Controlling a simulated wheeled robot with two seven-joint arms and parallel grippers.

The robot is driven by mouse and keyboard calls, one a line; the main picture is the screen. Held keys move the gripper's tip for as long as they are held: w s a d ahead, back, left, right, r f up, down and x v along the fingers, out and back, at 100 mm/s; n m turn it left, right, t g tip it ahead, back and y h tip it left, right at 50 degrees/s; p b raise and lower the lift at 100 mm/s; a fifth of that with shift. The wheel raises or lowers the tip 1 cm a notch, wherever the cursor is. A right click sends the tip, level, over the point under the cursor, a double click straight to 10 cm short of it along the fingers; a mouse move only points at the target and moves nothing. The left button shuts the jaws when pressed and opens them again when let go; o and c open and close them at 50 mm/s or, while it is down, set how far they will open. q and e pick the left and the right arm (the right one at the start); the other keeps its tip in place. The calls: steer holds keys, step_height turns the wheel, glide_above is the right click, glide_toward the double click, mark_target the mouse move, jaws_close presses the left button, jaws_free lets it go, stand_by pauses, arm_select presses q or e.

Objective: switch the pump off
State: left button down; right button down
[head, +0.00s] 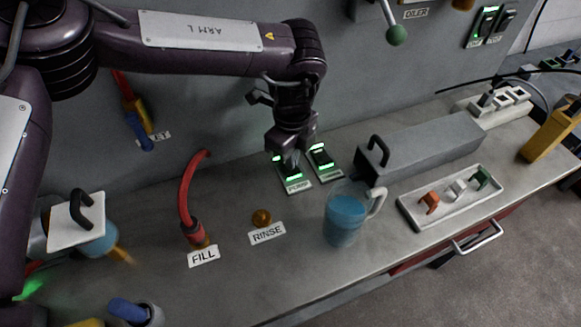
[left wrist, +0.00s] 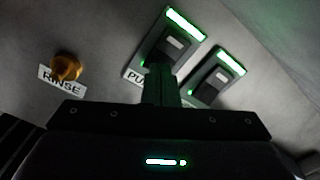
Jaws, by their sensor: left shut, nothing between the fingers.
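The pump switch (head: 295,184) is a dark rocker on a plate labelled PUMP, on the worktop beside the back wall. A green light strip shows lit on it; in the left wrist view the switch (left wrist: 168,50) also has a bright green bar at its far end. My left gripper (head: 291,163) points down at it, shut and empty. In the left wrist view its fingertips (left wrist: 163,90) cover the near end of the rocker and part of the label. I cannot tell whether they touch it. My right gripper is not in view.
A similar lit switch (head: 323,161) stands close on the right. A jug of blue liquid (head: 345,218) stands in front, near a grey box (head: 425,145) and a white tray (head: 408,208). A red hose (head: 187,195) and amber RINSE knob (head: 261,217) are to the left.

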arm_select(q)
steer(key=shift+f+b, duration=0.45)
steer(key=shift+f, duration=0.3)
steer(key=shift+r, duration=0.1)
steer(key=shift+r+p, duration=2.7)
steer(key=shift+r, duration=0.8)
steer(key=shift+s+f, duration=0.1)
